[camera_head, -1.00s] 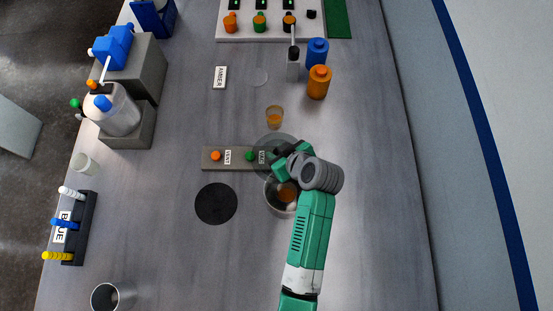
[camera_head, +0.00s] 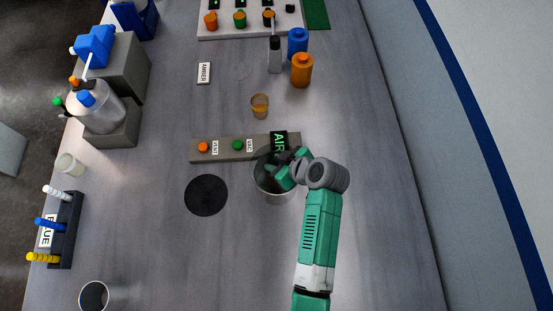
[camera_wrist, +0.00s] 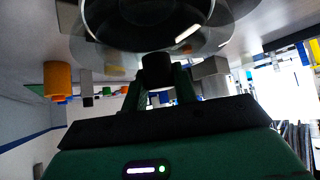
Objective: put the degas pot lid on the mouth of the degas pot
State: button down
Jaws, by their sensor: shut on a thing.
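The degas pot (camera_head: 268,189) is a round, shiny metal vessel standing on the table, partly covered by my gripper in the head view. My gripper (camera_head: 284,174) is over the pot's mouth. In the wrist view, my gripper (camera_wrist: 157,88) is shut on the black knob of the degas pot lid (camera_wrist: 90,52), a clear round disc. In that view the pot's dark round body (camera_wrist: 150,30) shows close behind the lid. The clear lid is hard to make out in the head view. I cannot tell whether it touches the rim or is centred on it.
An amber cup (camera_head: 260,106) and orange bottle (camera_head: 301,70) stand farther back. The front table is mostly clear.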

jog(key=shift+f+b, duration=0.45)
jog(key=shift+f, duration=0.65)
jog(key=shift+f+b, duration=0.55)
jog(key=shift+f, duration=0.05)
jog(key=c, duration=1)
grip_release()
jog(key=shift+c, duration=0.2)
jog(key=shift+r, duration=0.1)
jog(key=v, duration=0.7)
jog(key=shift+s+d+r, duration=0.2)
jog(key=shift+d+r, duration=0.05)
jog(key=shift+r, duration=0.05)
